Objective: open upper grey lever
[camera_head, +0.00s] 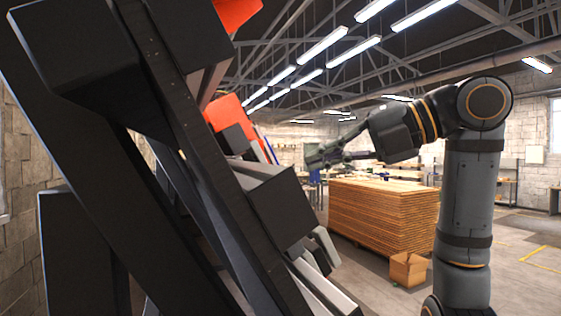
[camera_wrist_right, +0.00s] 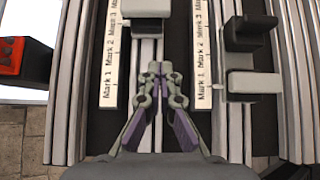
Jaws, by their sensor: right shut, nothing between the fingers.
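In the right wrist view a light grey lever block (camera_wrist_right: 147,8) sits at the top edge, partly cut off, on a black mount between rails. A second light grey block (camera_wrist_right: 253,83) sits at the right on a black carriage (camera_wrist_right: 243,40). I cannot tell which is the upper grey lever. My right gripper (camera_wrist_right: 160,69) is shut and empty, its fingertips together just below the first block in the picture and apart from it. In the head view the right gripper (camera_head: 318,157) is beside the slanted rig, and grey parts (camera_head: 327,246) stick out of the rig's edge.
The slanted black rig (camera_head: 160,80) fills the left of the head view. Two white strips marked Mark 1 to 3 (camera_wrist_right: 110,60) run along silver rails. A red-orange part (camera_wrist_right: 12,55) is at far left. A board stack (camera_head: 385,215) and a cardboard box (camera_head: 408,269) stand behind.

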